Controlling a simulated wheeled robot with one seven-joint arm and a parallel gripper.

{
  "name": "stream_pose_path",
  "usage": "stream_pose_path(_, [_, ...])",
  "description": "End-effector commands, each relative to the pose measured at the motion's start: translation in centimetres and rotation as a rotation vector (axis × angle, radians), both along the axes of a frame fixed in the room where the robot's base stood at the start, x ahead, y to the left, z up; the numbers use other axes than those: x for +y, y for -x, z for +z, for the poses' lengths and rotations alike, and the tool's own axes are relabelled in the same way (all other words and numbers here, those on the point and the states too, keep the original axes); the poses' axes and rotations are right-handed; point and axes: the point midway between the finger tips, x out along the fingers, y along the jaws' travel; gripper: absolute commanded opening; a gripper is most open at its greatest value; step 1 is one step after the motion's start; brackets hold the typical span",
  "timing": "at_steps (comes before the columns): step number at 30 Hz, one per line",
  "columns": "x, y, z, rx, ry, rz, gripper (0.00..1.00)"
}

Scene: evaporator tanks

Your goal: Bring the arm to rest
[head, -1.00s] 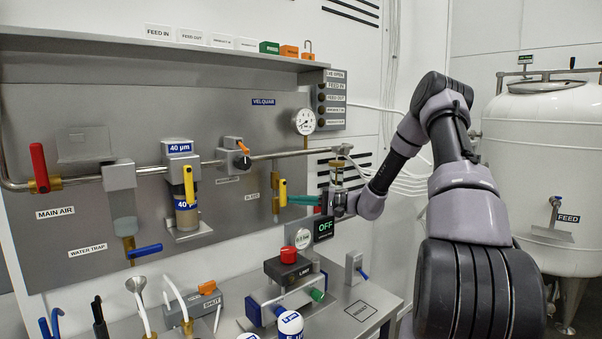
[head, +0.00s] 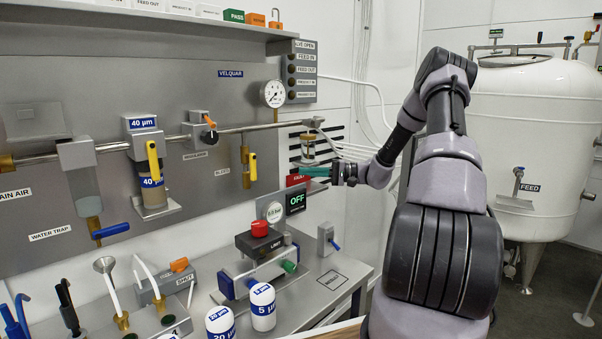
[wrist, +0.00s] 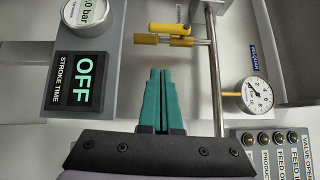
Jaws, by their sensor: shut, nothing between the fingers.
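My gripper (head: 317,171) has green fingers and is at the end of my arm, in front of the panel's right end. It points left in the head view. In the wrist view the green fingers (wrist: 158,80) are pressed together with nothing between them. A yellow-handled bleed valve (head: 252,167) is on the pipe to the left of the fingertips, and it also shows ahead of them in the wrist view (wrist: 170,29). My gripper appears apart from it.
A display reading OFF (head: 296,200) is just below my gripper. A pressure gauge (head: 273,94) and a valve indicator box (head: 303,72) are above. The bench (head: 335,280) holds a red-knobbed block (head: 260,229) and filter cups (head: 263,305). A white tank (head: 540,125) stands at right.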

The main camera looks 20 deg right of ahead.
Motion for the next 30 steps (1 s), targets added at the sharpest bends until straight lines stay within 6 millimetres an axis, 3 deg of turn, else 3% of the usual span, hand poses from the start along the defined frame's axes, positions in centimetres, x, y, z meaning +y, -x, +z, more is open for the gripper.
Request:
stream_pose_path(11, [0.1,0.0,0.1,0.001,0.003,0.003,0.00])
stream_pose_path(16, [2.1,1.4,1.5,0.031,0.091,0.065,0.00])
stream_pose_path(24, [7.3,8.1,5.7,0.153,0.456,0.213,0.00])
stream_pose_path(30, [9.1,13.6,8.7,0.211,0.732,0.222,0.00])
